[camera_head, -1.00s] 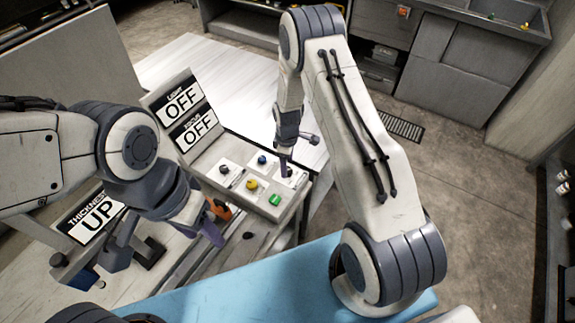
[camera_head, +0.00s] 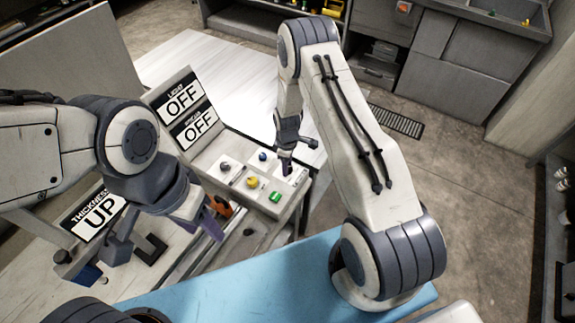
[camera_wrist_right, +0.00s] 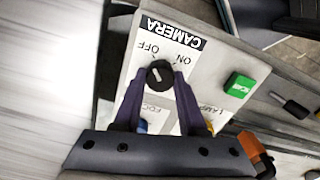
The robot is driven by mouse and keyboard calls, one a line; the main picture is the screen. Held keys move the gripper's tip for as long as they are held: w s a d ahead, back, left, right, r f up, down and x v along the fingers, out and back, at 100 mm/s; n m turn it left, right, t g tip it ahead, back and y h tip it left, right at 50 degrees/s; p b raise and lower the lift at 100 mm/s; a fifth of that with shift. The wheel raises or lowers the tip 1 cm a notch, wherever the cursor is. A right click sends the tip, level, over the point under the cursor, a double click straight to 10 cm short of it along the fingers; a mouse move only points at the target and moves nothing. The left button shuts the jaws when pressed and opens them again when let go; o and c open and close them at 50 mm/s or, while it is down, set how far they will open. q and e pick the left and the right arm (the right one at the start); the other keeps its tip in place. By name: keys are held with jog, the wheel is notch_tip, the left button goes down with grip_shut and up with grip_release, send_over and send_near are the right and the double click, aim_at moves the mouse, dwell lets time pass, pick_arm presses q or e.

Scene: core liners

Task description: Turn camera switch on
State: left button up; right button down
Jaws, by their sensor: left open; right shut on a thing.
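The camera switch (camera_wrist_right: 159,74) is a black round knob with a pale mark, on a white plate labelled CAMERA, with OFF and ON printed beside it. My right gripper (camera_wrist_right: 160,82) is shut on this knob, one purple finger on each side. In the head view my right gripper (camera_head: 286,168) reaches down to the right end of the control panel (camera_head: 232,157) and hides the knob. Which word the mark points at is hard to tell. My left gripper (camera_head: 165,235) is open and empty, left of the panel, in front of the UP sign.
A green button (camera_wrist_right: 239,85) sits beside the camera plate; it also shows in the head view (camera_head: 275,197). A yellow knob (camera_head: 252,183) and a blue knob (camera_head: 262,156) are close to my right gripper. Two signs (camera_head: 188,110) read OFF. A blue surface (camera_head: 230,283) lies in front.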

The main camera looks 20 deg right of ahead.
jog(key=m+b, duration=0.3)
jog(key=shift+w+d+f+m, duration=0.1)
jog(key=shift+w+m, duration=0.05)
jog(key=shift+m, duration=0.15)
jog(key=m+b, duration=0.2)
jog(key=m, duration=0.2)
jog(key=m+b, duration=0.2)
jog(key=m, duration=0.3)
jog(key=shift+d+m+b, duration=0.1)
jog(key=shift+m+b, duration=0.3)
jog(key=shift+r+m+b, duration=0.2)
jog(key=shift+m+b, duration=0.5)
jog(key=shift+m, duration=1.6)
jog(key=shift+c, duration=2.3)
grip_release()
